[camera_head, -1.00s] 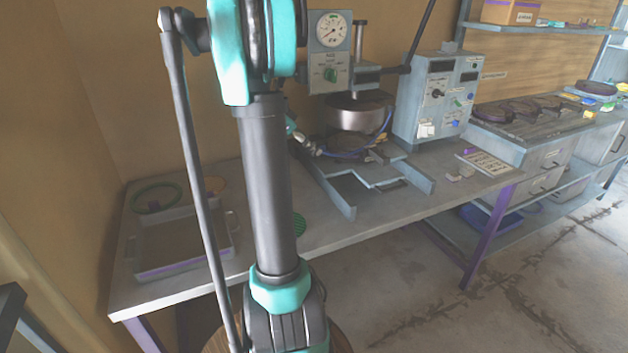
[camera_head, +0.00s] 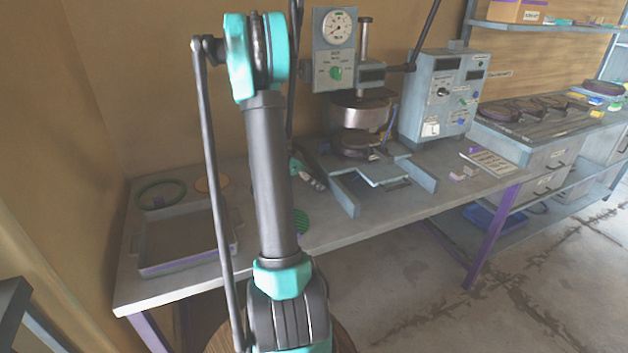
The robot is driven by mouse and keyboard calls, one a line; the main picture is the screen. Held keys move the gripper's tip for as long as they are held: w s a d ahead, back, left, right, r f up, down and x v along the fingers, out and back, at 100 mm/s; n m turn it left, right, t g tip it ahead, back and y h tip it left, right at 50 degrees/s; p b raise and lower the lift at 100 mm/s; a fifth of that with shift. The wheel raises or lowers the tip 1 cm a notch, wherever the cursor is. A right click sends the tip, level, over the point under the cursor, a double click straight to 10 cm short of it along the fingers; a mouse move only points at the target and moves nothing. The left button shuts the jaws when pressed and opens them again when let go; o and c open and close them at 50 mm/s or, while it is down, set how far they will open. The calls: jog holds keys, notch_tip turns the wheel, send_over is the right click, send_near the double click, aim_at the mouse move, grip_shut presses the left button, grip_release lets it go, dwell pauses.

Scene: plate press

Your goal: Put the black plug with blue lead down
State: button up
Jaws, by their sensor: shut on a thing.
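My gripper (camera_head: 315,182) is partly hidden behind my own arm, just left of the press base and low over the bench. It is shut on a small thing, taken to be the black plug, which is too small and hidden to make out. A short piece of blue lead (camera_head: 389,133) shows at the right side of the press (camera_head: 361,110). The rest of the lead cannot be traced to my gripper.
A grey tray (camera_head: 183,268) and a green ring (camera_head: 160,194) lie on the left of the bench (camera_head: 345,230). A control box (camera_head: 438,95) stands right of the press. A sheet (camera_head: 492,163) and small blocks lie farther right. Bare bench shows in front of the press.

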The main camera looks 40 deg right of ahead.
jog(key=o, duration=1.3)
jog(key=shift+f, duration=0.1)
jog(key=v, duration=1.2)
